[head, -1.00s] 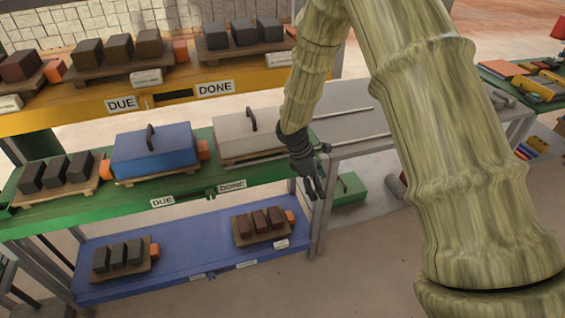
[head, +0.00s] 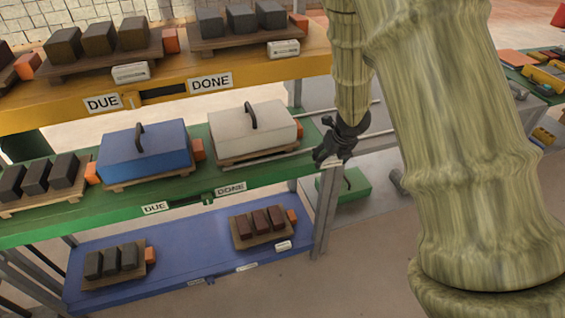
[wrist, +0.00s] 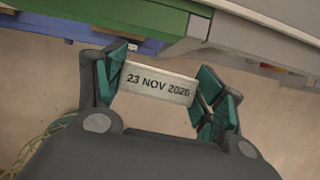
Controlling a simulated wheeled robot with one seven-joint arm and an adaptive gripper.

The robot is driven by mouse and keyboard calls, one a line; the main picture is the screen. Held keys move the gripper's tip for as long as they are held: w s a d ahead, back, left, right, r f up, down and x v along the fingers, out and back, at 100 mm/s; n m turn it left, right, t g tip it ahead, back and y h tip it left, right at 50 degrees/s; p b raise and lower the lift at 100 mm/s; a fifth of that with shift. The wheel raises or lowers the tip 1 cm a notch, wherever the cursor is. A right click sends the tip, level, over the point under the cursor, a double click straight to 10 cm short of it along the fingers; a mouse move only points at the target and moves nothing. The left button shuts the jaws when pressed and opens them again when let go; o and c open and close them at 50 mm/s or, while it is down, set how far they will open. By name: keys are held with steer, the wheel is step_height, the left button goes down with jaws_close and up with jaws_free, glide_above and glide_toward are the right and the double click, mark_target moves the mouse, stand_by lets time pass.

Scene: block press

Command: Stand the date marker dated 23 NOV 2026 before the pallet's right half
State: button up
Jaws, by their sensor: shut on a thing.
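My gripper (head: 330,158) is shut on a pale date marker (wrist: 158,84) reading 23 NOV 2026, held across between the fingers in the wrist view. In the head view my gripper hangs just beyond the right end of the green shelf (head: 270,168), right of the white-covered pallet (head: 227,160). On that shelf, a blue-covered pallet (head: 150,182) stands in the middle and an open pallet (head: 45,203) with dark blocks at left. Orange blocks stand at the pallets' right ends. Which pallet the task means cannot be told.
The yellow shelf (head: 60,115) above holds loaded pallets with pale markers (head: 283,49) before them. The blue shelf (head: 190,265) below holds two more. A grey post (head: 326,215) stands under my gripper. A green box (head: 352,187) lies right of it.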

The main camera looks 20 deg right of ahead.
steer(key=shift+w+a+r+n, duration=0.1)
steer(key=shift+w+a+n, duration=0.2)
steer(key=shift+a+n, duration=0.1)
steer(key=p, duration=0.5)
glide_above(282, 161)
steer(key=s, duration=0.2)
steer(key=shift+w+d+f, duration=0.1)
steer(key=shift+d+f, duration=0.1)
steer(key=shift+f, duration=0.45)
steer(key=shift+w+a+f, duration=0.1)
steer(key=shift+a+f, duration=0.1)
steer(key=shift+f, duration=1.65)
steer(key=o, duration=1)
steer(key=shift+f, duration=0.1)
steer(key=shift+o, duration=0.2)
